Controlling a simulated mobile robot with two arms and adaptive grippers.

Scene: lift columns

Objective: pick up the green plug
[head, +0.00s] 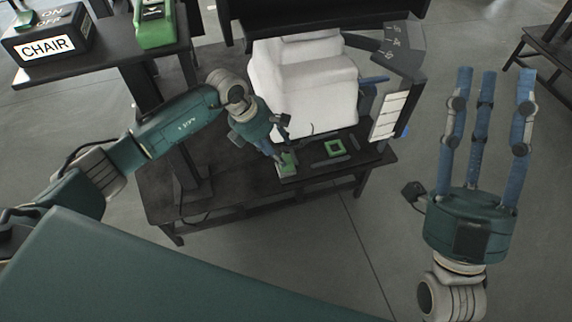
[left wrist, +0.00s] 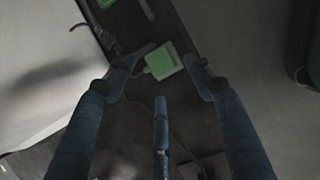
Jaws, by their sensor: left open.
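The green plug (head: 289,160) is a small green block with a pale edge on the low dark table, and it also shows in the left wrist view (left wrist: 161,62). My left gripper (head: 278,152) is right over it, fingers pointing down. In the left wrist view, the open blue fingers of the left gripper (left wrist: 163,68) reach to either side of the plug, with the third finger below it. Whether they touch it I cannot tell. My right gripper (head: 486,85) is open and empty, its three fingers pointing up, far right of the table.
A white seat-like block (head: 304,85) stands close behind. A dark panel with white labels (head: 390,115) is to its right. A CHAIR switch box (head: 47,45) sits upper left.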

